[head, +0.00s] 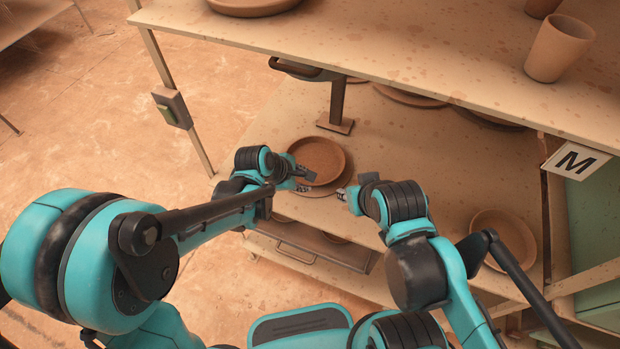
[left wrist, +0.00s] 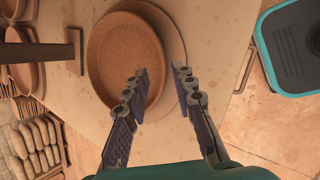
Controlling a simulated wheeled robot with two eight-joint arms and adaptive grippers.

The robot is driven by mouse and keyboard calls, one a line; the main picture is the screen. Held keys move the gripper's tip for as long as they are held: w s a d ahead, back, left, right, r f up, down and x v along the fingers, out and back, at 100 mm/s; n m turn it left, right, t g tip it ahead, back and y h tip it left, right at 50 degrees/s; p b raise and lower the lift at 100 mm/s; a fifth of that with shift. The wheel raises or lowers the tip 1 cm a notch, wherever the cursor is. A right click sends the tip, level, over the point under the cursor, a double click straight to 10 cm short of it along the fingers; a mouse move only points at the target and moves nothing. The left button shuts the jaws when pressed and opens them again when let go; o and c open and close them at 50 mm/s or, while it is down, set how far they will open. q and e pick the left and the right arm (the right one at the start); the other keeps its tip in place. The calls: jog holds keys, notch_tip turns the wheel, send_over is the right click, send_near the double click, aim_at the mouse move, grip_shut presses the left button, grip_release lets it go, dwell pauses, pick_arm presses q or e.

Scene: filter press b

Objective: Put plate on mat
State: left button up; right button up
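A round brown plate (head: 318,155) with a raised rim is over a flat, paler round mat (left wrist: 178,35) on the lower shelf. The plate also shows in the left wrist view (left wrist: 125,55). It sits off-centre, so a strip of mat shows on one side. My left gripper (head: 304,180) is at the plate's near left edge. In the left wrist view its fingers (left wrist: 158,76) are apart, with the plate's rim between them; I see no clear grip. My right gripper (head: 344,193) is just right of the plate, apart from it; its finger opening is unclear.
The upper shelf (head: 400,60) overhangs the back and holds a cup (head: 559,48) and a dish (head: 253,4). A dark metal post (head: 337,100) stands behind the plate. Another plate (head: 503,238) lies at right, near an "M" sign (head: 575,161). Shelf space between is clear.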

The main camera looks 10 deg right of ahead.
pick_arm(q)
jog(key=s+a+r+m+t+y, duration=0.1)
jog(key=s+a+r+m, duration=0.3)
jog(key=a, duration=0.4)
jog(key=s+a+r+m+t+y+p, duration=0.1)
jog(key=s+a+r+m, duration=0.3)
jog(key=a, duration=0.5)
jog(key=s+a+r+m+t+y, duration=0.1)
jog(key=s+a+r+m+y, duration=0.2)
jog(key=a, duration=0.6)
notch_tip(320, 180, up, 2)
jog(key=s+m, duration=0.2)
jog(key=m, duration=0.1)
jog(key=shift+a+m+t+y, duration=0.15)
jog(key=shift+m+t+y, duration=0.15)
jog(key=shift+m, duration=0.1)
notch_tip(320, 180, down, 4)
jog(key=b, duration=0.4)
jog(key=shift+f, duration=0.15)
